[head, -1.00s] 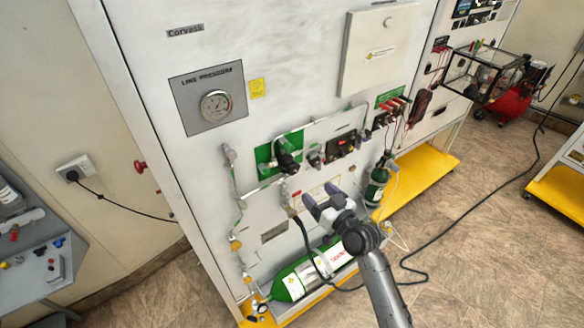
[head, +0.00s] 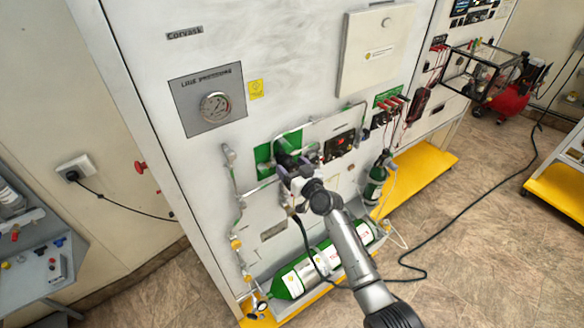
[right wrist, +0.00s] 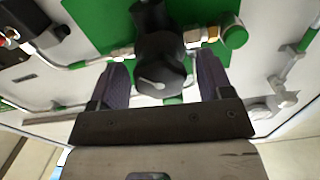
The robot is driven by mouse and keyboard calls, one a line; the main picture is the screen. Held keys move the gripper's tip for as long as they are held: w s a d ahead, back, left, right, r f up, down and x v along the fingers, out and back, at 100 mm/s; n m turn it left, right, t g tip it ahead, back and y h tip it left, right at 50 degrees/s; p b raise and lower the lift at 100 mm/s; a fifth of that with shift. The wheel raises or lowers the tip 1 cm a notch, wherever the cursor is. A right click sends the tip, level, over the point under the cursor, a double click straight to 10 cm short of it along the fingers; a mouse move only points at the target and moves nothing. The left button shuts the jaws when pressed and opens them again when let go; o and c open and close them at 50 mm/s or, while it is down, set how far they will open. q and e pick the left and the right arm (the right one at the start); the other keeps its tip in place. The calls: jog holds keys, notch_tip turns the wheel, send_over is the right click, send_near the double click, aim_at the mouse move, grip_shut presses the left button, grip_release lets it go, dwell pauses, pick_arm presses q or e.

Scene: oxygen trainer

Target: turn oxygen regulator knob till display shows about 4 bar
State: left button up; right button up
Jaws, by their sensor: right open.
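The black regulator knob (right wrist: 160,72) stands on a green plate on the white panel, with a pale pointer mark on its face. In the head view the regulator (head: 285,150) is partly hidden by my right gripper (head: 293,170). In the right wrist view my right gripper (right wrist: 158,85) is open, with one finger on each side of the knob and a gap at each side. My left gripper is not in view.
A round line pressure gauge (head: 214,107) is on the panel above left. Pipes run around the regulator. A green oxygen cylinder (head: 290,281) lies at the panel's foot on a yellow base. A black cable (head: 470,205) crosses the floor at right.

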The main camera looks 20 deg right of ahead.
jog(key=shift+c, duration=0.2)
jog(key=c, duration=0.9)
jog(key=shift+f+m, duration=0.1)
jog(key=shift+m, duration=0.7)
jog(key=m, duration=0.3)
jog(key=shift+b, duration=0.4)
jog(key=o, duration=0.9)
jog(key=shift+o, duration=0.2)
